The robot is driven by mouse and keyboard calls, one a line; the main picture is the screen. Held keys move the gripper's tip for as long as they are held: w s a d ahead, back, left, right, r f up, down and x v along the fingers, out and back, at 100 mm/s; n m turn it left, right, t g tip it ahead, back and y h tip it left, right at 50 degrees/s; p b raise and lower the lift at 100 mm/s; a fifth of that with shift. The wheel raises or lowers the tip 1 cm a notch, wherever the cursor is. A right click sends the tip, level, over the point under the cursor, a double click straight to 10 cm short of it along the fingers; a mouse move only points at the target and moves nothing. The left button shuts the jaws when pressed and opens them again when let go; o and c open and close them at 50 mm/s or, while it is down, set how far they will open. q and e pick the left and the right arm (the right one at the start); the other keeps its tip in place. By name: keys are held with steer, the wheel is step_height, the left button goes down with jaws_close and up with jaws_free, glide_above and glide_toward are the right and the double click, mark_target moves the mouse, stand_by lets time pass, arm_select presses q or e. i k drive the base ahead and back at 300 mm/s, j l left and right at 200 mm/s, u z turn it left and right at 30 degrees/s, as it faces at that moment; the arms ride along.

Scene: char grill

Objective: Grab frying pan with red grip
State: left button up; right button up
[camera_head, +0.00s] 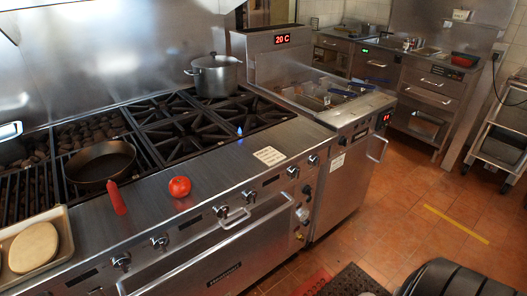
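The dark frying pan (101,163) sits on the left part of the stove, over the grill grate beside the black burner grates. Its red grip (117,198) points toward the front and reaches over the steel front ledge. The pan looks empty. Neither of my grippers can be made out in the head view, and nothing is touching the pan.
A tomato (180,187) lies on the steel ledge right of the grip. A tray (62,215) holding a round, pale item stands left of it. A steel pot (213,76) stands at the back. A small blue flame (239,131) burns on the right. Tiled floor (400,225) lies right.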

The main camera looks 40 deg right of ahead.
mark_target(103, 166)
steer(key=i+l+z, duration=0.15)
steer(key=z, duration=0.2)
steer(key=i+l+z, duration=0.4)
steer(key=z, duration=0.25)
steer(key=l+u, duration=0.1)
steer(key=u, duration=1.2)
